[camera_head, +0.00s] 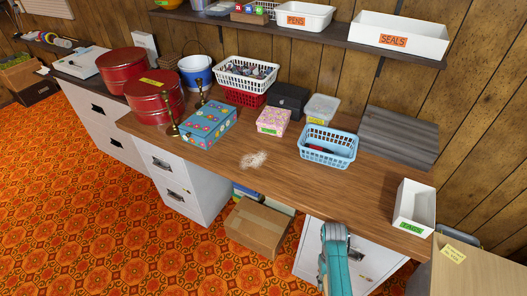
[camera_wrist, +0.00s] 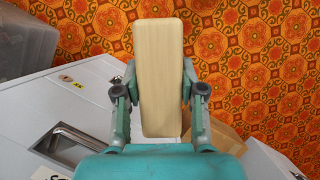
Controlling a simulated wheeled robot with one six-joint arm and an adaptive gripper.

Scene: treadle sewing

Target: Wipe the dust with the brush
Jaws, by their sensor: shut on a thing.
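A pale patch of dust (camera_head: 254,159) lies on the bare middle of the wooden desk top (camera_head: 300,185). In the wrist view my gripper (camera_wrist: 160,95) is shut on a long, pale wooden block-shaped piece, which looks like the back of the brush (camera_wrist: 158,65). Its bristles are hidden. In the head view my teal arm (camera_head: 335,255) shows at the bottom, in front of the desk by the grey cabinet. The fingers and brush do not show clearly there. The brush is apart from the dust.
Along the desk stand a blue basket (camera_head: 328,148), a pink box (camera_head: 273,121), a blue flowered box (camera_head: 208,127), red tins (camera_head: 155,100) and brass candlesticks (camera_head: 172,128). A white TAGS bin (camera_head: 413,208) stands at the right end. A cardboard box (camera_head: 256,226) is on the floor below.

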